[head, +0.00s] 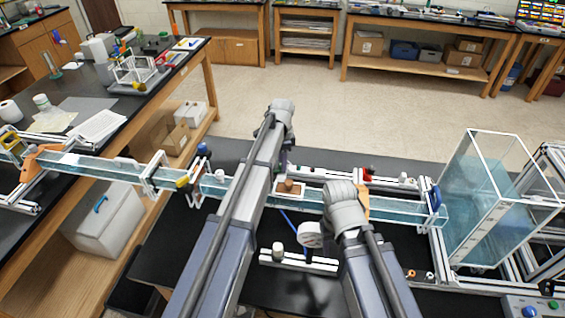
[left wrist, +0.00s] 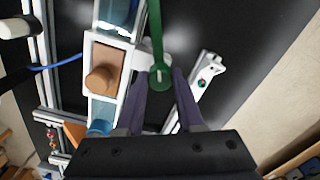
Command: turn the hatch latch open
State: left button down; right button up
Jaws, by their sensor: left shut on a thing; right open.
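The hatch (left wrist: 112,55) is a tan panel with a round brown knob (left wrist: 102,78) in a white frame on the clear channel. It also shows in the head view (head: 289,187). A green lever (left wrist: 156,35), which looks like the latch, runs beside the hatch in the left wrist view. My left gripper (left wrist: 162,77) has its dark fingers on either side of the lever's rounded end and is shut on it. In the head view my left arm hides most of that gripper. My right wrist shows right of the hatch, but its fingers are hidden.
The water channel (head: 225,188) runs across the black bench to a clear tank (head: 478,205) at the right. A round white gauge (head: 311,235) stands in front of the hatch, close to both arms. A blue tube lies beside the hatch.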

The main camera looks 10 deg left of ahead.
pick_arm(q)
jog(key=m, duration=0.4)
jog(key=shift+m, duration=0.3)
dwell(0.4)
jog(key=c, duration=0.5)
grip_release()
jog(key=shift+c, duration=0.2)
jog(key=shift+r, duration=0.15)
notch_tip(320, 180, up, 8)
jog(key=p, duration=0.8)
jog(key=shift+f, duration=0.2)
